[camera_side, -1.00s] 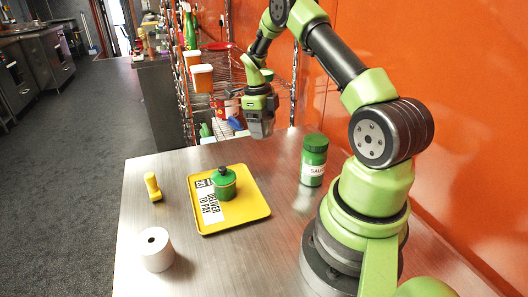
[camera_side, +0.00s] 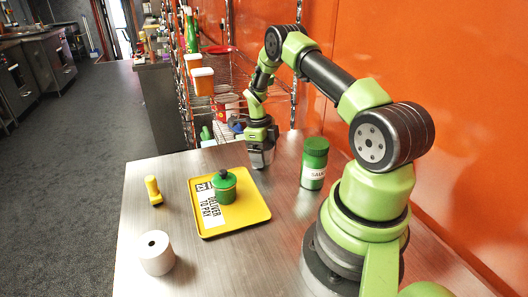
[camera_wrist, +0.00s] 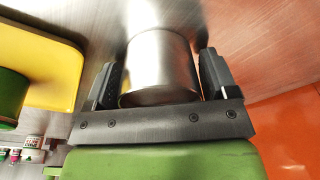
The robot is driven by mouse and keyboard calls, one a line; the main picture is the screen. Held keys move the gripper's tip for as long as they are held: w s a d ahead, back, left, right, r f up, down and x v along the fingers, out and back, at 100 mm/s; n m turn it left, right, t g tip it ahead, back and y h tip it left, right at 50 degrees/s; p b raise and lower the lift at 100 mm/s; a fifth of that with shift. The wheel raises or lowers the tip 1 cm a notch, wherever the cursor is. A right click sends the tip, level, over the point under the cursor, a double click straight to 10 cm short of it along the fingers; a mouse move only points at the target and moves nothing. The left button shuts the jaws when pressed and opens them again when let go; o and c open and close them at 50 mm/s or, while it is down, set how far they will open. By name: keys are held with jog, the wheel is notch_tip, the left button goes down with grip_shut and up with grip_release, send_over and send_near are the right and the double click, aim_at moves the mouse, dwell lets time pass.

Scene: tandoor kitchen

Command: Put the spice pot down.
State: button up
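A plain silver metal pot (camera_wrist: 160,65), which I take to be the spice pot, is between the two fingers of my gripper (camera_wrist: 158,85) in the wrist view. The fingers lie against its sides, shut on it. In the side view my gripper (camera_side: 262,152) points down just behind the yellow tray's right back corner, low over the steel table. Only a little of the silver pot (camera_side: 261,160) shows there, mostly hidden by the fingers. It looks at or very near the table top; I cannot tell whether it touches.
The yellow tray (camera_side: 252,213) holds a green lidded pot (camera_side: 224,190) and a printed slip (camera_side: 208,207). A green labelled jar (camera_side: 314,165) stands right of my gripper. A yellow stamp-like object (camera_side: 153,190) and a white roll (camera_side: 157,256) stand left. An orange wall (camera_side: 430,60) borders the right.

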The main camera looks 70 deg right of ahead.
jog(key=shift+o, duration=0.9)
jog(key=shift+r, duration=0.1)
jog(key=r, duration=0.4)
jog(key=w+r, duration=0.1)
jog(key=r, duration=0.3)
jog(key=w+r, duration=0.1)
jog(key=r, duration=0.3)
jog(key=s+a+r+n+t, duration=0.1)
jog(key=a+r+n+t, duration=0.3)
jog(key=a+r+n, duration=1.1)
jog(key=s+a+r+n+t+y, duration=0.1)
jog(key=s+a+r+n+t, duration=0.1)
jog(key=s+a+n, duration=0.4)
jog(key=s+a+r+n+t+y, duration=0.1)
jog(key=s+a+n+t, duration=0.2)
jog(key=s+a+n, duration=0.3)
jog(key=s+n, duration=0.2)
jog(key=n, duration=0.3)
jog(key=shift+s+r, duration=0.2)
jog(key=shift+r, duration=0.2)
